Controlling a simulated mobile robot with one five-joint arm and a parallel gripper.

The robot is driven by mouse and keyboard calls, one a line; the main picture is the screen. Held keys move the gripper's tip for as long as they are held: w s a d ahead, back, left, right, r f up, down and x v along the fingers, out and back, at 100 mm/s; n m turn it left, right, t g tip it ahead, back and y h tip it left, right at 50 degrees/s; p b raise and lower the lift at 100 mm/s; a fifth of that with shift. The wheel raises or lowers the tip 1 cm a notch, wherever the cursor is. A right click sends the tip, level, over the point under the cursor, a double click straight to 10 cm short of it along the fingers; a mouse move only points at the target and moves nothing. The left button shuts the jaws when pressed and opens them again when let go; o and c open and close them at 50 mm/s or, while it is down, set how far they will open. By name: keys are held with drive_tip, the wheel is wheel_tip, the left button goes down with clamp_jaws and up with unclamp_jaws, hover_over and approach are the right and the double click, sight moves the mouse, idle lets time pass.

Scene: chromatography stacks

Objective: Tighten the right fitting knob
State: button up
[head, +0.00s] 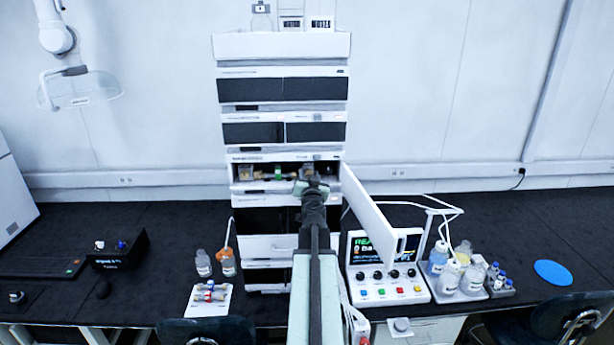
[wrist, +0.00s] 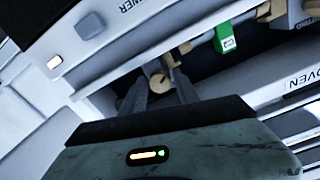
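The right fitting knob (wrist: 158,79) is a small brass-coloured round piece, seen just beyond and between my fingertips in the wrist view. My gripper (wrist: 159,88) has its two grey fingers apart, with a gap between them. I cannot tell whether either finger touches the knob. In the head view my gripper (head: 312,188) is at the right half of the open oven compartment (head: 236,186), and a brass-coloured part (head: 308,172) shows just behind it. A green block (head: 278,172) sits left of it in the compartment and also shows in the wrist view (wrist: 228,38). Another brass-coloured fitting (head: 259,175) is farther left.
The white compartment door (head: 368,208) stands open to the right of my arm. A control box with a screen (head: 385,270) and a tray of bottles (head: 458,290) are on the right of the bench. Two bottles (head: 203,263) and a white card with small parts (head: 207,312) are left.

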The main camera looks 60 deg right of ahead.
drive_tip(key=shift+w, duration=0.1)
clamp_jaws()
drive_tip(key=shift+m, duration=0.3)
drive_tip(key=m, duration=0.4)
drive_tip(key=shift+m, duration=0.3)
drive_tip(key=m, duration=0.5)
drive_tip(key=shift+f, duration=0.1)
drive_tip(key=m, duration=0.6)
drive_tip(key=shift+m, duration=0.4)
drive_tip(key=m, duration=0.6)
drive_tip(key=shift+a, duration=0.1)
